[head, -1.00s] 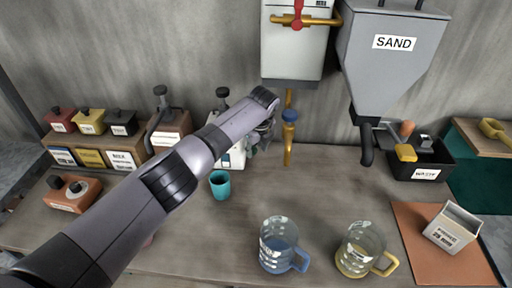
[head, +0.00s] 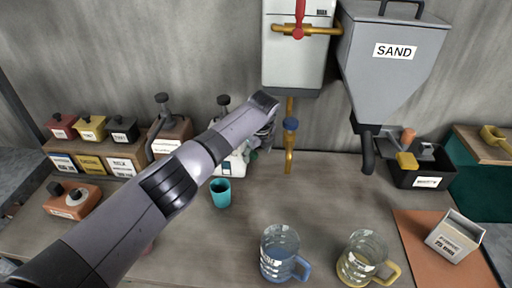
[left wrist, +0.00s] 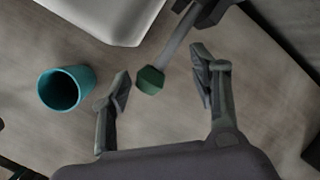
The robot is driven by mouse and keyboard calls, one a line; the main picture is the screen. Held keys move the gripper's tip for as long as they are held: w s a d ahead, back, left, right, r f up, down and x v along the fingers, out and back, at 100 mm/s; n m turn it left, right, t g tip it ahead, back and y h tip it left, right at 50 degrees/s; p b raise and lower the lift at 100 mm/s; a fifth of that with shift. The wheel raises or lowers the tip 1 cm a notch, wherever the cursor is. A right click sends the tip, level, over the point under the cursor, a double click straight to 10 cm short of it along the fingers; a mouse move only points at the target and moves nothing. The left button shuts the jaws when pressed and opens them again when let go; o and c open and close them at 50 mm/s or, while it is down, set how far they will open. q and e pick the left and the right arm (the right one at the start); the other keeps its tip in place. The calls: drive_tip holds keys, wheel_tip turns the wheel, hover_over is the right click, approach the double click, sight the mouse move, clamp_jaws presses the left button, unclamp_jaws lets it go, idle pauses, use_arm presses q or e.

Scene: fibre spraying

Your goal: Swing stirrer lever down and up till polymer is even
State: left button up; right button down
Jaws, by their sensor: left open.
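A grey rod with a dark green knob, which looks like the stirrer lever (left wrist: 150,79), shows in the left wrist view beside a white housing (left wrist: 115,15). My left gripper (left wrist: 163,77) is open, with a finger on either side of the knob and visible gaps to both. In the head view my left gripper (head: 264,138) is by the white unit (head: 232,165), and my wrist hides much of that unit and the lever. The polymer itself cannot be seen. My right gripper is not in view.
A teal cup (head: 220,192) stands close in front of the white unit. A brass tap pipe (head: 289,150) is just right of my gripper. A blue-handled jug (head: 280,252) and a yellow-handled jug (head: 360,258) stand at the front. The table between them is clear.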

use_arm(q)
drive_tip(key=v, duration=1.1)
drive_tip(key=shift+r, duration=0.45)
drive_tip(key=shift+c, duration=0.3)
